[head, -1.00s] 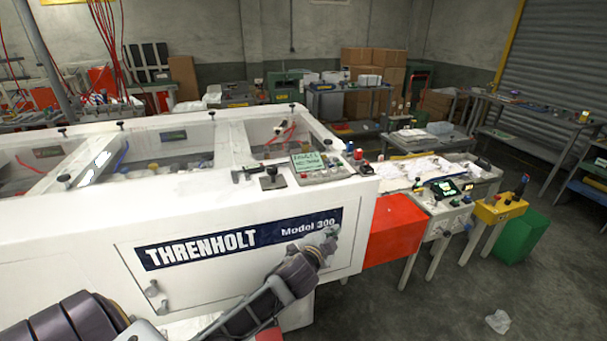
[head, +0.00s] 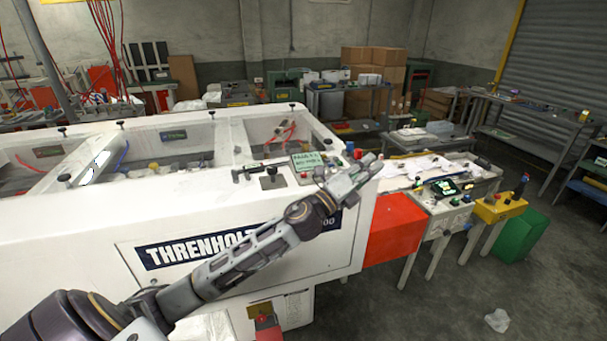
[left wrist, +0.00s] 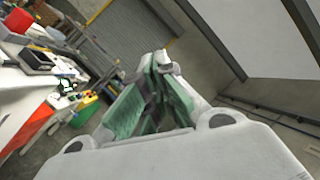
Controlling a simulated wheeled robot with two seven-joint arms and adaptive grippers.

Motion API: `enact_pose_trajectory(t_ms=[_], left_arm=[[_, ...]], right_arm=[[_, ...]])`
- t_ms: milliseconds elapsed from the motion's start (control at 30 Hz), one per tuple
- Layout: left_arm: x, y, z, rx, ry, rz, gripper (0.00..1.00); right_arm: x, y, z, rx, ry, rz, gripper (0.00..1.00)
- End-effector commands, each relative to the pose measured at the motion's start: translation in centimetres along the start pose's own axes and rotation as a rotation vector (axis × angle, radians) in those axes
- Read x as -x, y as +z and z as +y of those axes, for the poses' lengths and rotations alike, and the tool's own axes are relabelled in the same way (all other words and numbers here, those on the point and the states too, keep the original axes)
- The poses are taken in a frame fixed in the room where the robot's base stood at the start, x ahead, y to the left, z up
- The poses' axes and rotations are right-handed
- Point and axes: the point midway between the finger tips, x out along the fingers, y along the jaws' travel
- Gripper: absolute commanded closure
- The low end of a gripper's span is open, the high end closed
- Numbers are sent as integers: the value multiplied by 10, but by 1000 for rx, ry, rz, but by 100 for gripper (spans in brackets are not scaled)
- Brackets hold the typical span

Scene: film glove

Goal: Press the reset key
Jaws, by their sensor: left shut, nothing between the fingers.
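The control panel with a lit green screen (head: 305,161) sits on the top right corner of the white THRENHOLT machine (head: 80,235). The screen shows dark text that is too small to read fully. My left gripper (head: 372,166) is shut and empty, raised in front of the panel's right side. Its arm and fingers cover the panel's lower right part, so I cannot make out the reset key. In the left wrist view the closed fingers (left wrist: 160,65) have green pads and hold nothing. My right gripper does not show.
A red box (head: 396,228) juts from the machine's right end. The floor at right is mostly clear.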

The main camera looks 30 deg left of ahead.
Motion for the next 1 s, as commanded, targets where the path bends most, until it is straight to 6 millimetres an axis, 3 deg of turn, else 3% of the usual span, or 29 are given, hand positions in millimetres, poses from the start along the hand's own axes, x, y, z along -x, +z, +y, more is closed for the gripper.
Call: enact_pose_trajectory(t_ms=[233,500,1000], left_arm=[[-16,-6,-25,-251,-101,150,100],[-25,-12,-37,-523,-183,315,100],[-23,2,-26,-1009,-250,629,100]], right_arm=[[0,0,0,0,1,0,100],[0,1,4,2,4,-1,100],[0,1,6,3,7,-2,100]])
